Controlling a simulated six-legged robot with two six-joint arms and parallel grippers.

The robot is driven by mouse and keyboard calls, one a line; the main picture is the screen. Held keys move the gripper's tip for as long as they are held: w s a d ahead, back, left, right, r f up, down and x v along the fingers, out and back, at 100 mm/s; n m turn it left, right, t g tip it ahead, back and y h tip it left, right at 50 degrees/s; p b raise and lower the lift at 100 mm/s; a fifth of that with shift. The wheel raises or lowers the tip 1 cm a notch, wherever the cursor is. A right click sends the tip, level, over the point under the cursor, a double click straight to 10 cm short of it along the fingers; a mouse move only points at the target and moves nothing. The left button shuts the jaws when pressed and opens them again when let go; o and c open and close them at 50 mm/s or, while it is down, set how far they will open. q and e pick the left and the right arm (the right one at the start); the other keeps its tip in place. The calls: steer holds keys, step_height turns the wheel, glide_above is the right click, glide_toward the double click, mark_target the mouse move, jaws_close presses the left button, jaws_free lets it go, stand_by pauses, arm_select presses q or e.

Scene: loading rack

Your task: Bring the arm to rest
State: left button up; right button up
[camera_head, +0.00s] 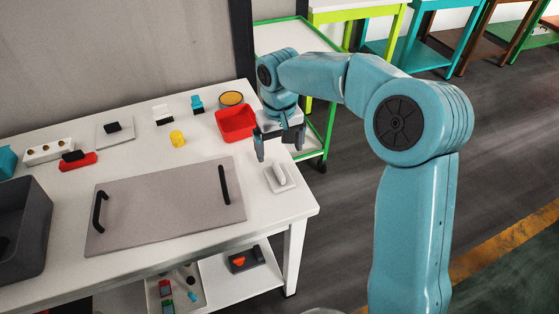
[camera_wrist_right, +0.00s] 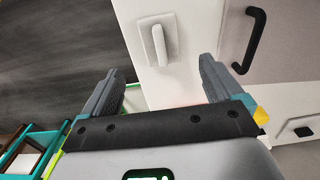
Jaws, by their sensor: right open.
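My right arm (camera_head: 412,200) rises at the right of the head view and bends over to the table's right end. My right gripper (camera_head: 280,145) points down there, open, with nothing between its fingers. In the right wrist view the same gripper (camera_wrist_right: 160,85) shows its two grey fingers spread apart. A white block on a small white plate (camera_head: 281,178) lies on the table just in front of the gripper; it also shows beyond the fingertips in the right wrist view (camera_wrist_right: 159,40). My left gripper is not in view.
The white table (camera_head: 275,212) holds a grey board with two black handles (camera_head: 165,205), a red bin (camera_head: 235,122), a yellow cylinder (camera_head: 177,138) and a dark grey bin (camera_head: 22,225). A green-framed cart (camera_head: 314,140) stands behind the gripper. Open floor lies to the right.

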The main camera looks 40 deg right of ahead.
steer(key=shift+r, duration=0.95)
